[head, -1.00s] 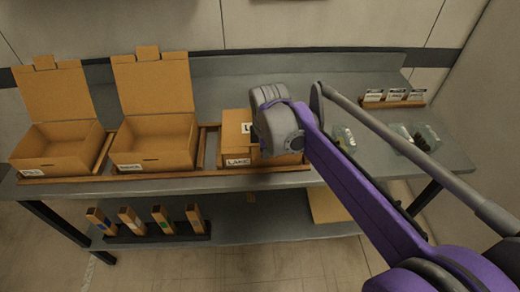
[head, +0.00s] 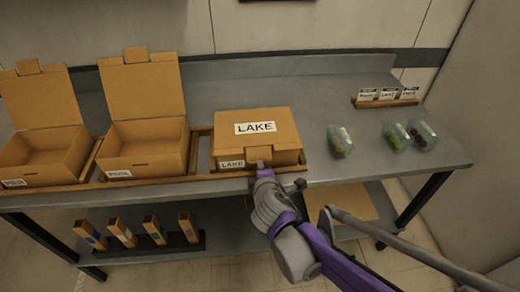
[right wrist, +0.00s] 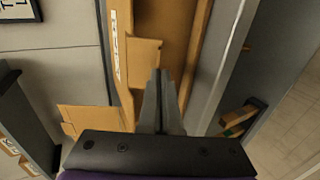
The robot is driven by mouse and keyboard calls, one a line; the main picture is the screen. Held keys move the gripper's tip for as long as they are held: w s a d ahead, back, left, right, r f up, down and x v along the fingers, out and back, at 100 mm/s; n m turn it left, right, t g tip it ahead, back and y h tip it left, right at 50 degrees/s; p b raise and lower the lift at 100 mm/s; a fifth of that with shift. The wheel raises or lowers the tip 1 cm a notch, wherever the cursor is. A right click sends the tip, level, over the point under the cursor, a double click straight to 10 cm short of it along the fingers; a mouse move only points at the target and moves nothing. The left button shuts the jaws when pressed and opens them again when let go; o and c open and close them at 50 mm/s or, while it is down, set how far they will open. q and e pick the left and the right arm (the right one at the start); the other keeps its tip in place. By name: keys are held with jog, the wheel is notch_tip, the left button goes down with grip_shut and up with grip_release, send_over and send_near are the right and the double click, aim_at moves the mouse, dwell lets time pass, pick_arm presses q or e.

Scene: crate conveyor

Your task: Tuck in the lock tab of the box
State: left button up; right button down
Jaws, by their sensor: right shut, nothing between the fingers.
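The LAKE box (head: 283,123) stands on the bench with its lid down. A large LAKE label is on the lid and a smaller one is on the front wall at the left. My right gripper (head: 261,166) is shut and empty at the middle of the box's front face, just right of the small label. In the right wrist view the closed fingers (right wrist: 160,100) point at brown cardboard (right wrist: 145,62). My left gripper is not in view.
Two open boxes (head: 145,148) (head: 40,157) stand to the left with lids up. A wooden rail (head: 205,177) runs along the boxes. Clear containers (head: 340,142) and a card rack (head: 388,103) are at the right. Several labelled blocks (head: 152,229) stand on the lower shelf.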

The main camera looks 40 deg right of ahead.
jog(key=shift+w+d+f+b, duration=0.15)
jog(key=shift+w+f+b, duration=0.2)
jog(key=shift+f, duration=0.3)
jog(key=shift+r, duration=0.1)
jog(key=shift+r+p, duration=0.75)
jog(key=shift+s, duration=0.15)
